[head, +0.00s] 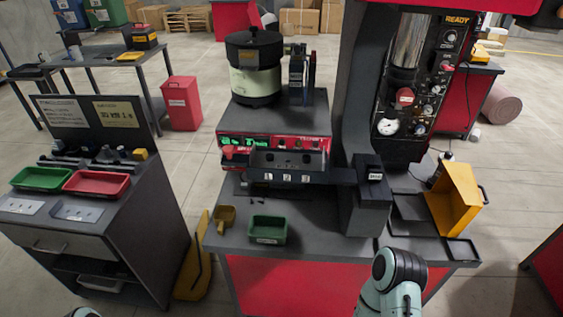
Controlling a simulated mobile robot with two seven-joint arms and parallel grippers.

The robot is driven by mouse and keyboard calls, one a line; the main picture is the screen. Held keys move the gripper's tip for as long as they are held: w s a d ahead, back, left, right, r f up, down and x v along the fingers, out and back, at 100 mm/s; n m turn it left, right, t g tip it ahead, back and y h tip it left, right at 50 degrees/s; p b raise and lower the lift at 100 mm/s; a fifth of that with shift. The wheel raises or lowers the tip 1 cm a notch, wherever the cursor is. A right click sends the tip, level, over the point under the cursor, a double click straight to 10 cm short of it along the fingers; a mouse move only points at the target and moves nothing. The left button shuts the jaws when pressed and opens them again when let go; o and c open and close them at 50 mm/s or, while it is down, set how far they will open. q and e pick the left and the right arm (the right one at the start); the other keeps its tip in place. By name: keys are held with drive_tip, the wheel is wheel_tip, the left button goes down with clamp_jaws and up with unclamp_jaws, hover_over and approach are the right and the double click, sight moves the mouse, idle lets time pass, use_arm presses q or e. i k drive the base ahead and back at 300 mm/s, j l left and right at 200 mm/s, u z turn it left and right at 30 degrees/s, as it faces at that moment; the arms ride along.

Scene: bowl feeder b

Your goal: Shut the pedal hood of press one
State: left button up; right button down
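The press (407,85) stands at the back right of the bench, with a lit READY panel, a gauge and several knobs. No pedal can be made out. A yellow box-like guard (452,205) with a black handle stands tilted at the right side of the bench. Another yellow piece (194,265) stands low beside the bench's left side, partly hidden by it. I cannot tell which, if either, is the pedal hood. Part of my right arm shows at the bottom, left of the yellow guard and apart from it. A sliver of my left arm shows at bottom left. Neither gripper shows.
A bowl feeder (255,70) sits on the bench behind a green bin (268,229) and a small yellow scoop (225,217). A grey cart (85,255) with green (42,179) and red (97,182) trays stands left.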

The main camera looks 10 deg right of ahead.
sight(455, 199)
drive_tip(key=k+l+z, duration=0.1)
drive_tip(key=l, duration=0.25)
drive_tip(key=k+l, duration=0.3)
drive_tip(key=k+l+z, duration=0.15)
drive_tip(key=l, duration=0.25)
drive_tip(key=k+l+z, duration=0.1)
drive_tip(key=k+l, duration=0.15)
drive_tip(key=l, duration=0.15)
drive_tip(key=k+l, duration=0.15)
drive_tip(key=l, duration=0.25)
drive_tip(key=k+l+z, duration=0.15)
drive_tip(key=l, duration=0.25)
